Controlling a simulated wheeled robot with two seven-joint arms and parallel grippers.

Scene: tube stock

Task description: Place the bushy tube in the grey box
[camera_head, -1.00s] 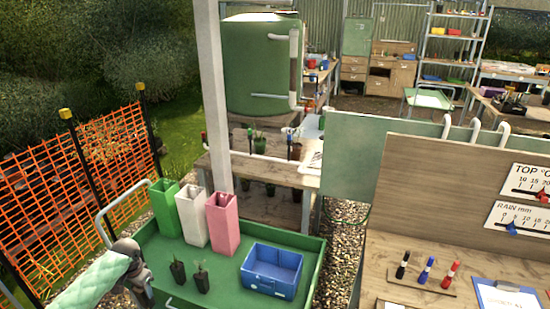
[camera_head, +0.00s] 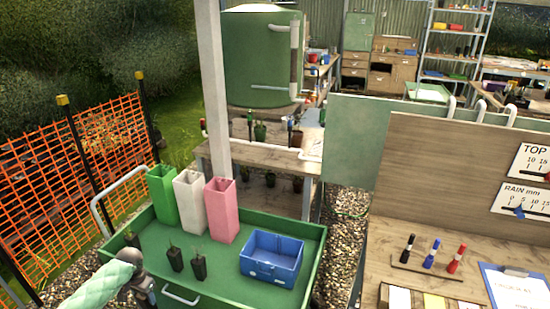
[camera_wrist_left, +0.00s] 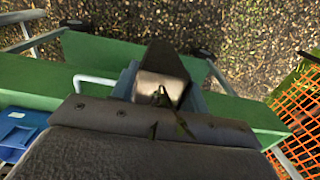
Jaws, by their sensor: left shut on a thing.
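My left gripper (camera_head: 135,268) is at the left end of the green tray cart (camera_head: 225,250). In the left wrist view, it is shut on a dark square tube (camera_wrist_left: 163,75) with a small green sprig in its top. A dark tube (camera_head: 132,239) showing just behind the gripper in the head view seems to be this one. Two other dark tubes with thin seedlings, one left (camera_head: 174,259) and one right (camera_head: 199,267), stand upright on the cart. No clearly grey box shows; a tall whitish box (camera_head: 190,205) stands at the cart's back. My right gripper is out of view.
A tall green box (camera_head: 162,195) and a pink box (camera_head: 222,212) flank the whitish one. A blue open box (camera_head: 271,259) sits at the cart's right. A post (camera_head: 213,90) rises behind. Orange fencing (camera_head: 45,190) is at left.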

